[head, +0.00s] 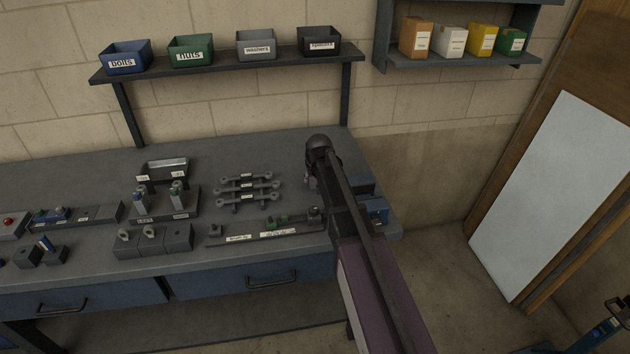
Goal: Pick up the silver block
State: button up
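A silver block (167,168), bright and roughly rectangular, sits in a dark holder with small white labels at its front, towards the back of the grey workbench (80,170). It appears level and nothing touches it from my arm. My arm reaches up from the lower right, with its dark rounded joint well to the right of the block. I cannot make out my gripper; it seems hidden behind my arm.
A stand with small upright cylinders (165,203) is just in front of the block. Grey wrench-like parts (248,189) lie between it and my arm. Labelled bins, including a blue one (125,58), line a shelf above. Bare bench lies behind the wrench-like parts.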

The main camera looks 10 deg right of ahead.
grip_shut()
jog(key=shift+r, duration=0.1)
notch_tip(320, 180, up, 10)
jog(key=p, duration=1)
jog(key=shift+a, duration=0.1)
dwell(0.7)
